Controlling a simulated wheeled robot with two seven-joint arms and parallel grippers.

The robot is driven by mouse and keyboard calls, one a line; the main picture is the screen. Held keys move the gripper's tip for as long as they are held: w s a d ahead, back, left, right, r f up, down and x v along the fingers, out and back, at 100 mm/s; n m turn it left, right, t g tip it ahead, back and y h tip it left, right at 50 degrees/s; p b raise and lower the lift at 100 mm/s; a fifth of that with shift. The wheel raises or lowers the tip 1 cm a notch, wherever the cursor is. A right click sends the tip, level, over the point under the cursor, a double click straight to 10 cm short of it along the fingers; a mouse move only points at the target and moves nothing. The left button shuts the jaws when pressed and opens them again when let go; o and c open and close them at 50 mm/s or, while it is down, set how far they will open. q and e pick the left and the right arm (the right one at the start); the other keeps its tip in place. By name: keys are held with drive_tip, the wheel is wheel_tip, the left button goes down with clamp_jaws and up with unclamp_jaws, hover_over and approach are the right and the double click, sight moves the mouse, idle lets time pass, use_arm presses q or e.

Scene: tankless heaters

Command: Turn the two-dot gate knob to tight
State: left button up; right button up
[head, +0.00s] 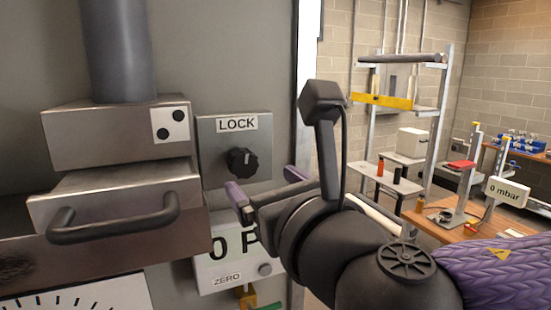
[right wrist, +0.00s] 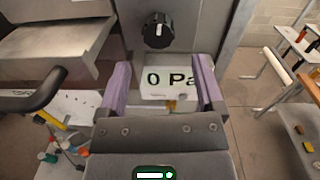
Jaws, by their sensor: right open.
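The two-dot gate (head: 115,135) is a metal block with two black dots on a white tag, at the left of the head view. To its right, a grey plate labelled LOCK (head: 236,124) carries a round black knob (head: 242,161) with a light pointer mark. The knob also shows at the top of the right wrist view (right wrist: 156,30), its mark roughly upright. No "tight" marking is readable. My right gripper (head: 268,188) is open and empty, just below and in front of the knob; its purple fingers (right wrist: 162,85) appear apart from it. My left gripper is not in view.
A display reading 0 P (head: 222,262) with a ZERO button (head: 265,269) sits below the knob. A drawer-like block with a dark bar handle (head: 115,220) projects at left. A workbench (head: 460,222) and a metal rack (head: 438,120) stand farther right.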

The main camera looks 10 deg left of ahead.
sight(247, 167)
drive_tip(key=p+x, duration=0.1)
drive_tip(key=x, duration=0.4)
drive_tip(key=shift+r, duration=0.15)
drive_tip(key=shift+w+a+p, duration=0.25)
drive_tip(key=shift+w+p, duration=0.05)
drive_tip(key=shift+w, duration=0.05)
clamp_jaws()
